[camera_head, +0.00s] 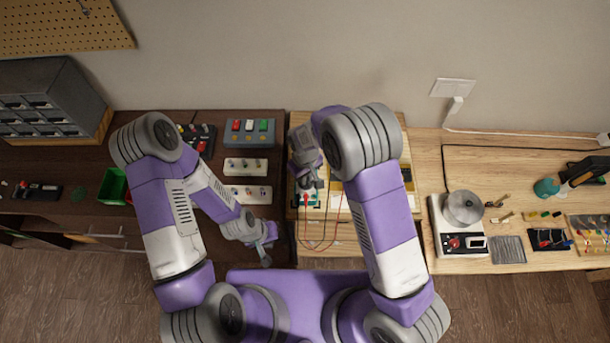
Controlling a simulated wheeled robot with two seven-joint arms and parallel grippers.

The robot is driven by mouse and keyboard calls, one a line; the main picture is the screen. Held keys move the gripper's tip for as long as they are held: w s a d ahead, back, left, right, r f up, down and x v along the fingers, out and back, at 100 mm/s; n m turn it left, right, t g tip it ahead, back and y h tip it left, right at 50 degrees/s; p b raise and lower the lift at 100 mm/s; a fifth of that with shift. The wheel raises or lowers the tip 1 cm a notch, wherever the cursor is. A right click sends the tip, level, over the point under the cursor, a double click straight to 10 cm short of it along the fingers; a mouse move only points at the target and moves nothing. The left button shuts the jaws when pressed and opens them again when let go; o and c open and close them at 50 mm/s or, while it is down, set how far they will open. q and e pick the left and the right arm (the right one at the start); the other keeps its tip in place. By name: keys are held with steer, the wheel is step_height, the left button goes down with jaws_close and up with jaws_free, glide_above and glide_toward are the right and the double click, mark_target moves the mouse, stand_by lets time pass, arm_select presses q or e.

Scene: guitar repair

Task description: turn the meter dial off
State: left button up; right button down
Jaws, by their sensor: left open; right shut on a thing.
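The meter (314,202) is a small teal-edged unit on the light wooden board, left of centre, with red and dark leads running from it. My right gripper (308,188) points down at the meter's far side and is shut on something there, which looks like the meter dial. The dial itself is hidden by the fingers, so its setting cannot be read. My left gripper (266,257) is open and empty, low over the front edge of the dark bench, left of the meter and apart from it.
A grey box with coloured buttons (249,132) and white switch strips (246,166) lie on the dark bench. A hot plate with a metal pot (463,208) stands on the right bench. My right arm covers part of the wooden board. Loose red and dark leads (320,245) hang toward the front.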

steer(key=shift+m+b, duration=0.5)
steer(key=shift+m, duration=1.1)
steer(key=shift+d+m, duration=0.1)
steer(key=shift+m, duration=1.7)
steer(key=c, duration=1.1)
jaws_free()
steer(key=shift+c, duration=0.2)
steer(key=shift+r, duration=0.1)
